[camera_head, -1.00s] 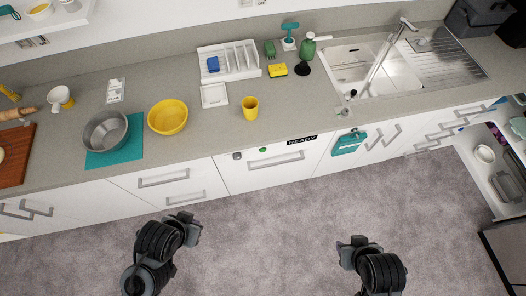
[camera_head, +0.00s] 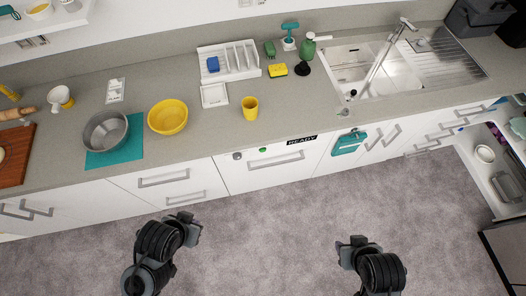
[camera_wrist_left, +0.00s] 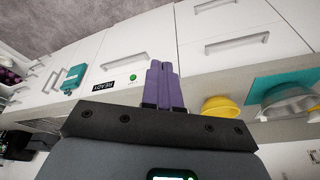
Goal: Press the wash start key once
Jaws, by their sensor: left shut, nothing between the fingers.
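The green round key (camera_head: 262,149) sits on the top strip of the white dishwasher front (camera_head: 272,182), between a grey knob (camera_head: 237,156) and a black display reading READY (camera_head: 302,140). The left wrist view also shows the green key (camera_wrist_left: 132,77), just left of the fingertips, and the READY display (camera_wrist_left: 103,86). My left gripper (camera_head: 193,220) is in front of the cabinets, apart from the key. Its purple fingers (camera_wrist_left: 160,66) are together and empty. The grey knob does not show in the wrist view. My right gripper (camera_head: 352,241) is over the floor; its fingers are not clear.
A teal towel (camera_head: 349,143) hangs on the front right of the display. Bar handles (camera_head: 276,160) stick out from the fronts. The counter above holds a yellow cup (camera_head: 250,108), a yellow bowl (camera_head: 167,117) and a metal bowl (camera_head: 105,131). The carpet (camera_head: 270,240) between my arms is clear.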

